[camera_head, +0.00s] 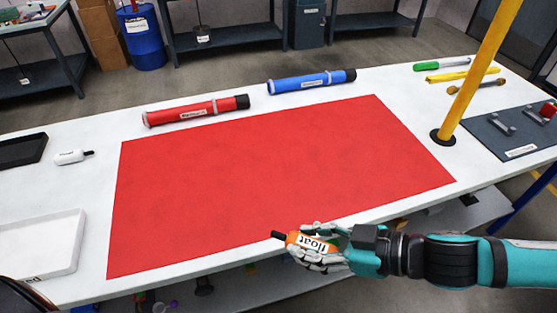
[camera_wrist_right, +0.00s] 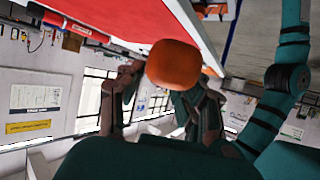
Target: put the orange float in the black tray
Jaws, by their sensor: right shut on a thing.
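The orange float (camera_head: 314,243), with a white "float" label and a black tip, is held in my right gripper (camera_head: 322,257) at the front edge of the red mat. In the right wrist view the float (camera_wrist_right: 174,64) sits between the fingers of the right gripper (camera_wrist_right: 168,82). The black tray (camera_head: 22,151) lies at the far left of the white table, cut off by the picture edge. The visible part of the tray looks empty. The right gripper is far to the right of the tray. My left gripper is not in view.
A white tray (camera_head: 42,246) lies front left. A white float (camera_head: 73,157) lies beside the black tray. The red mat (camera_head: 270,180) is clear. A red tube (camera_head: 196,110) and a blue tube (camera_head: 312,81) lie behind it. A yellow post (camera_head: 480,75) stands at the right.

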